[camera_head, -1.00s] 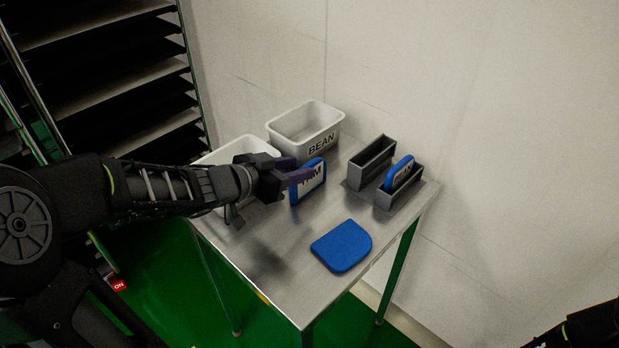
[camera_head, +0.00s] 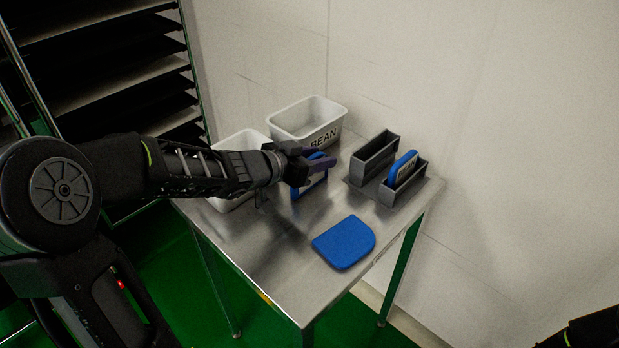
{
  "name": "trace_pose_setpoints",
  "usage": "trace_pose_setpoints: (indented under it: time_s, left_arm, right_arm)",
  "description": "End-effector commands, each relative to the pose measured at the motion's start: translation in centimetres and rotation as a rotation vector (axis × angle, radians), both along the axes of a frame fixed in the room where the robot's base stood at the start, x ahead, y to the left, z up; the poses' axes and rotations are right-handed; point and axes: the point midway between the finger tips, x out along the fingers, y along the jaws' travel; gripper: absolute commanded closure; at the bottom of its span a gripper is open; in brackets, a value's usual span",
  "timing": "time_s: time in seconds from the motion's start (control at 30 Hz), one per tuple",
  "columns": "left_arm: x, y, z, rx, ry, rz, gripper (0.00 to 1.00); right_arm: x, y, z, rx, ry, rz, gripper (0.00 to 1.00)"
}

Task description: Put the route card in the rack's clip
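A blue card with a white label (camera_head: 312,185) stands on edge on the metal table beside the white bins. Lettering on it is mostly hidden by my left gripper (camera_head: 322,159). Another blue card with a white label (camera_head: 403,168) stands in the front dark grey holder (camera_head: 404,188).
A white bin marked BEAN (camera_head: 306,119) stands at the back of the table (camera_head: 290,285). A second white bin (camera_head: 240,141) is partly behind my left arm. The rear grey holder (camera_head: 375,157) looks empty. A wall closes off the back and right. My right arm shows at the bottom right corner.

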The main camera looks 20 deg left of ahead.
Motion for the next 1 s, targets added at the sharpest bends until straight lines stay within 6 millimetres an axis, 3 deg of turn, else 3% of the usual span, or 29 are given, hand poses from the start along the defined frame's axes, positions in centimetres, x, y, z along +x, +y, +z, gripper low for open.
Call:
trace_pose_setpoints:
  time_s: [0.6, 1.0]
  left_arm:
    - [0.12, -0.04, 0.01, 0.0, 0.0, 0.0, 0.62]
    - [0.12, -0.04, 0.01, 0.0, 0.0, 0.0, 0.95]
  right_arm:
    - [0.0, 0.01, 0.0, 0.0, 0.0, 0.0, 0.73]
    - [0.0, 0.01, 0.0, 0.0, 0.0, 0.0, 0.73]
